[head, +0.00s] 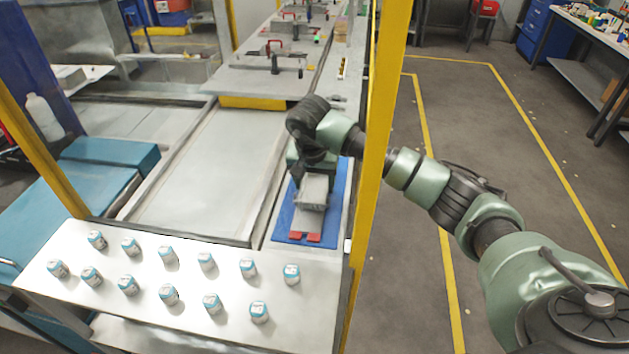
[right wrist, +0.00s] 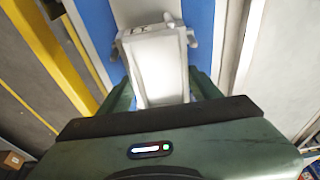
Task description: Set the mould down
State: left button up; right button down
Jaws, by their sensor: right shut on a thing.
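The mould is a grey metal block (head: 313,192) with small side lugs, at the blue mat (head: 284,222) in the head view. My right gripper (head: 312,172) comes down over its far part from above. In the right wrist view the mould (right wrist: 157,62) lies between the two green fingers of the right gripper (right wrist: 161,88), which is shut on it. Blue shows on both sides of the mould there. I cannot tell whether its underside touches the mat. My left gripper is in neither view.
Two red pads (head: 305,237) lie at the mat's near end. A white table (head: 200,235) with several white and blue jars stands at front left. A yellow post (head: 379,140) rises just right of the mat. Another bench with clamps (head: 270,62) is further back.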

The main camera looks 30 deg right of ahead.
jog(key=shift+c, duration=1.6)
grip_release()
jog(key=shift+r, duration=0.2)
jog(key=shift+r+b, duration=0.35)
jog(key=b+v, duration=0.3)
jog(key=v, duration=0.8)
jog(key=shift+s+b, duration=0.2)
jog(key=shift+b, duration=0.15)
jog(key=shift+a, duration=0.1)
